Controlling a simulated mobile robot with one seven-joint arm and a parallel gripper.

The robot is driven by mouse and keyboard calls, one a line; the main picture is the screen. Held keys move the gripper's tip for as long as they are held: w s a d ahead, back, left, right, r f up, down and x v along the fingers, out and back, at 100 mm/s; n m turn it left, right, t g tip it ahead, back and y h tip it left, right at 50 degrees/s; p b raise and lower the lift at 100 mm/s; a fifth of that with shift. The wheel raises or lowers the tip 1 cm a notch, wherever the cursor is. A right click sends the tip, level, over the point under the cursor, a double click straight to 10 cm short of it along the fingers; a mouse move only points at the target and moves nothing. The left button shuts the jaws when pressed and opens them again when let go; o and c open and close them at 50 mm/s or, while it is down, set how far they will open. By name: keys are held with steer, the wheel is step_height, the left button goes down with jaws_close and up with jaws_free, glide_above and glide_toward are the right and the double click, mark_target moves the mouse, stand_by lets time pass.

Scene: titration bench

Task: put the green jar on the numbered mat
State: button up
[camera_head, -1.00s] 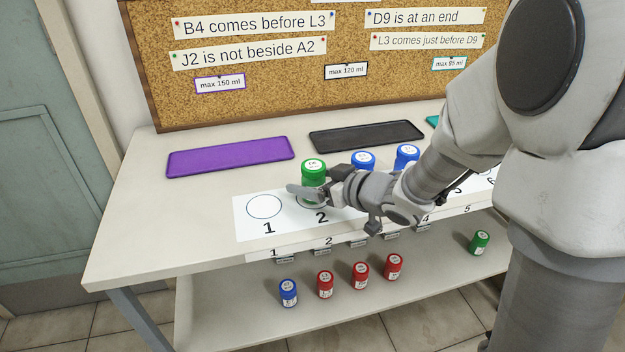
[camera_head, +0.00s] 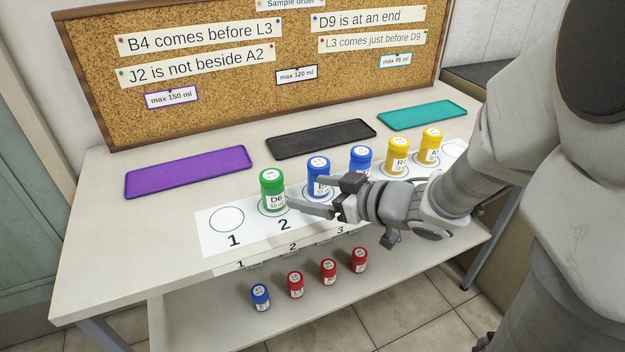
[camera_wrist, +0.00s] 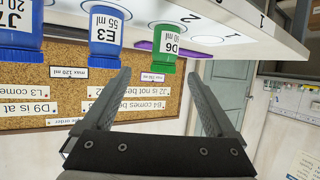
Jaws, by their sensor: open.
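The green jar (camera_head: 272,190), labelled D6, stands upright on circle 2 of the white numbered mat (camera_head: 207,238). Circle 1 at the mat's left end is empty. My gripper (camera_head: 318,202) is open and empty, just right of and in front of the green jar, with one fingertip close to its lower right side in the picture. In the wrist view, which is upside down, the green jar (camera_wrist: 168,42) is beyond the open fingers and clear of them. A blue jar (camera_wrist: 105,28) labelled E3 is beside it there.
Two blue jars (camera_head: 318,176) and two yellow jars (camera_head: 397,152) stand farther right along the mat. Purple (camera_head: 188,172), black (camera_head: 320,138) and teal (camera_head: 422,115) trays lie empty behind. A blue jar (camera_head: 260,297) and several red jars (camera_head: 295,285) stand on the lower shelf.

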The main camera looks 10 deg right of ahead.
steer(key=d+r+m+t+h, duration=0.1)
steer(key=d+r+m+h, duration=0.55)
steer(key=d+h, duration=0.45)
steer(key=s+a+m+g+y, duration=0.1)
steer(key=s+a+g, duration=0.1)
steer(key=s, duration=0.6)
steer(key=s+a+m+g+y, duration=0.1)
steer(key=s+a+g, duration=0.1)
steer(key=s, duration=0.7)
steer(key=shift+s+a+g, duration=0.2)
steer(key=shift+a+g, duration=0.05)
steer(key=shift+g, duration=0.55)
step_height(320, 180, up, 21)
steer(key=p, duration=2.1)
